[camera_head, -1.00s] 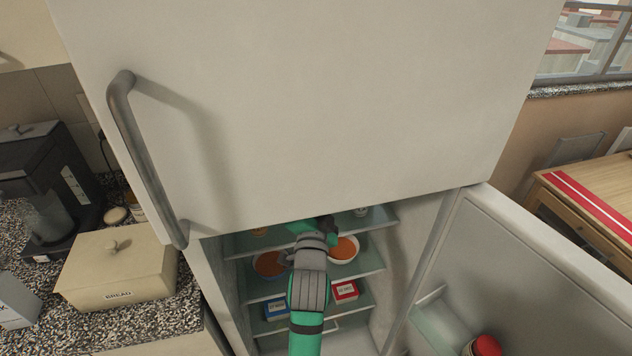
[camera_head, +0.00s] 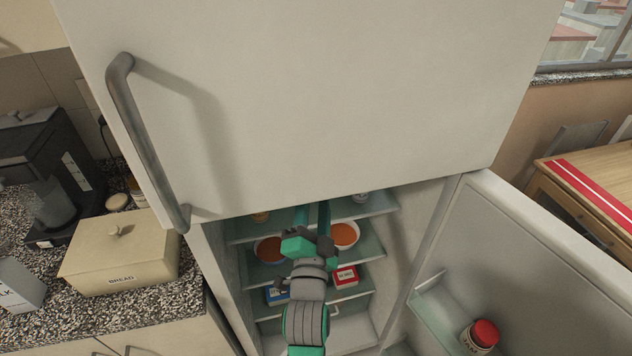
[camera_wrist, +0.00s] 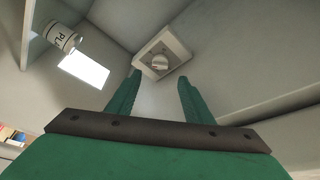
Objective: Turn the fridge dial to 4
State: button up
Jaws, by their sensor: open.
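The fridge dial (camera_wrist: 160,62) shows in the wrist view as a round light knob on a square pale housing (camera_wrist: 178,47) in the fridge's upper inside. Its marking and numbers are too small to read. My gripper (camera_wrist: 160,80) is open, with its two green fingers apart and pointing toward the dial. The dial appears beyond the fingertips, between their lines, and nothing is between the fingers. In the head view my gripper (camera_head: 312,215) reaches into the open lower fridge compartment, its tips near the top shelf. The dial is hidden there behind the upper door.
The upper door (camera_head: 330,90) is closed above my arm. The open lower door (camera_head: 510,240) stands to the right, with a red-lidded jar (camera_head: 481,334) on its shelf. Bowls (camera_head: 345,234) and boxes (camera_head: 345,276) crowd the shelves around my arm. A jar (camera_wrist: 62,38) is left of the dial.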

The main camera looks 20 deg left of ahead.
jog(key=shift+v, duration=1.2)
jog(key=shift+f, duration=0.1)
